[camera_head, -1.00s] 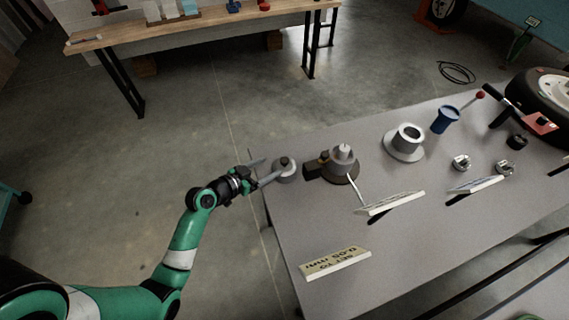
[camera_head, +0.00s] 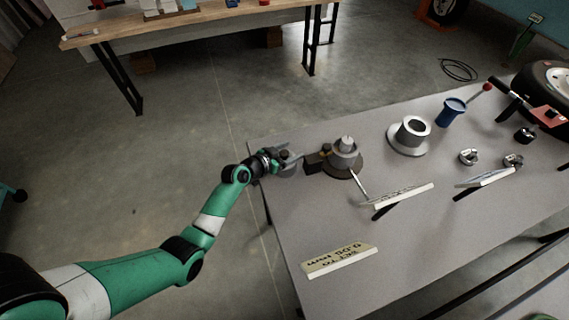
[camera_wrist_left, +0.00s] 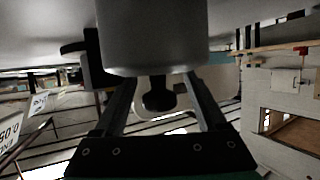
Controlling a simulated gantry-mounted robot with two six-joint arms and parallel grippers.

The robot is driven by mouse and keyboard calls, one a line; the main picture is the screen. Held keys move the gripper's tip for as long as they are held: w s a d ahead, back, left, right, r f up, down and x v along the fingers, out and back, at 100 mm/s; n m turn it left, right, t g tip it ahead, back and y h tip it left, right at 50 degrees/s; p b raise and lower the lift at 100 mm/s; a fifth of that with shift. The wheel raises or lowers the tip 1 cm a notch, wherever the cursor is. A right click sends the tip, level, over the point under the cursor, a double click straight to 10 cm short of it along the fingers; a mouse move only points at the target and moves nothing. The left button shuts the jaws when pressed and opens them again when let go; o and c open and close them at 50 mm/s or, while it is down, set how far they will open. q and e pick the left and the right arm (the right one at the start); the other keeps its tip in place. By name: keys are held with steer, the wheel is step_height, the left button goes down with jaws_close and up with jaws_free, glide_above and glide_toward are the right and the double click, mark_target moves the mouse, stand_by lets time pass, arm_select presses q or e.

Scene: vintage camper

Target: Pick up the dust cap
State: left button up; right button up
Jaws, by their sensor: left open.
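The dust cap, which I take to be the grey round piece with a dark knob, sits at the left end of the grey table. In the head view my left gripper (camera_head: 289,160) is over it and hides most of it; some grey side (camera_head: 286,174) shows below. In the left wrist view the cap's grey body (camera_wrist_left: 152,40) fills the top middle. Its dark knob (camera_wrist_left: 157,98) lies between the two open fingers of my left gripper (camera_wrist_left: 162,82), with a gap on each side. My right gripper is not in view.
A round grey fixture (camera_head: 345,160) with a dark block (camera_head: 316,163) stands close to the right of the cap. A grey flanged hub (camera_head: 408,137), a blue cup (camera_head: 450,112) and small metal parts stand farther right. A sign (camera_head: 340,259) lies at the front; the table around it is clear.

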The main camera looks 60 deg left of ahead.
arm_select(q)
jaws_close()
stand_by(0.3)
